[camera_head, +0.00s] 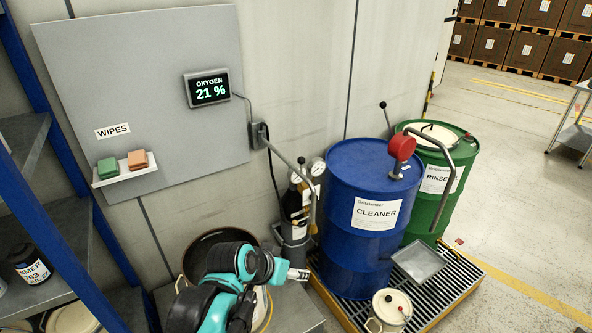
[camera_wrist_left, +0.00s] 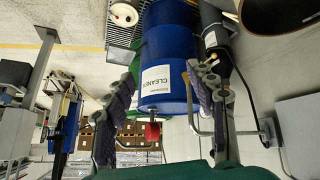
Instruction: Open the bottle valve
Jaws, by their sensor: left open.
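The gas bottle (camera_head: 297,205) is a dark, slim cylinder standing between the wall and the blue drum. Two round gauges (camera_head: 317,167) and brass-coloured fittings sit at its top; the valve itself is too small to make out. In the left wrist view, the dark bottle (camera_wrist_left: 212,22) is at the upper right, partly behind a finger. My left gripper (camera_head: 299,274) is in front of the bottle and lower in the picture, apart from it. In the wrist view its two fingers (camera_wrist_left: 160,75) are spread and empty. My right gripper is not in view.
The blue CLEANER drum (camera_head: 365,215) stands right of the bottle on a grated pallet (camera_head: 345,305), with the green RINSE drum (camera_head: 450,170) behind. A bent metal pipe (camera_head: 290,165) reaches from the wall near the bottle. A dark open-topped container (camera_head: 200,250) is left of it.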

